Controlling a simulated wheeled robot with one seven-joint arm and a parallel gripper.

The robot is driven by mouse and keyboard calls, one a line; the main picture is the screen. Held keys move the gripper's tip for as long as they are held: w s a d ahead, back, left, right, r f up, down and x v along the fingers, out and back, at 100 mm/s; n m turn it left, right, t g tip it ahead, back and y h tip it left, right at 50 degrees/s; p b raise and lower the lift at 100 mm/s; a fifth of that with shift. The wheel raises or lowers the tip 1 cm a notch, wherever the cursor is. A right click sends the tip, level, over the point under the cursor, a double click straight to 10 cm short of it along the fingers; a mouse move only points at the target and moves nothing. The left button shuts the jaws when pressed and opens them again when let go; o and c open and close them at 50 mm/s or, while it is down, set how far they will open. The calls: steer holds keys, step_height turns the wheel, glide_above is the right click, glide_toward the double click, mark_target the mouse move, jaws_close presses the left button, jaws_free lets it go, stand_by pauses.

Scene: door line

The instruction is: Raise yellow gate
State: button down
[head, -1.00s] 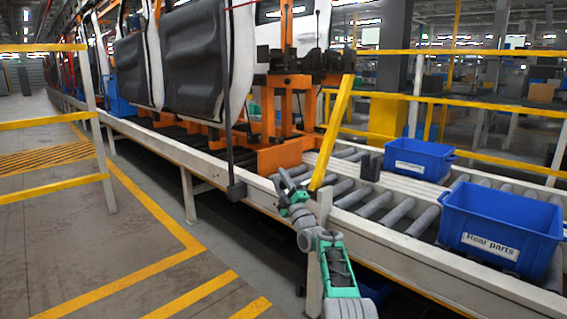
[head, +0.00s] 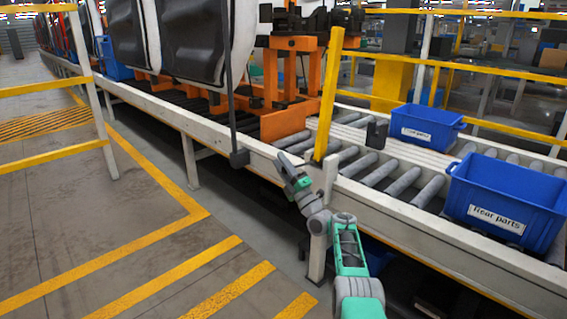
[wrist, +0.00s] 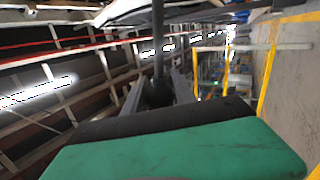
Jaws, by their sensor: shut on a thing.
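The yellow gate (head: 330,95) is a yellow bar standing steeply up beside a pale post (head: 325,185) at the conveyor's near edge. Its top leans a little to the right. My gripper (head: 281,158) is at the conveyor's edge, just left of the gate's lower end.
A dark pole (head: 229,80) with a block at its foot stands left of my gripper. Blue bins (head: 505,205) (head: 425,128) sit on the rollers to the right. An orange frame (head: 285,125) is behind the gate. Yellow railings (head: 50,158) stand at left; the floor between is clear.

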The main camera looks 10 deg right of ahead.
steer(key=c, duration=1.5)
jaws_free()
steer(key=shift+w+f, duration=0.1)
steer(key=shift+f, duration=0.05)
steer(key=shift+o, duration=0.9)
steer(key=shift+d+f, duration=0.1)
steer(key=shift+o, duration=1.4)
steer(key=p+v, duration=0.1)
steer(key=v, duration=0.6)
steer(key=shift+s+f+p, duration=0.15)
steer(key=shift+s+p, duration=0.1)
steer(key=shift+p, duration=0.1)
steer(key=shift+d, duration=0.1)
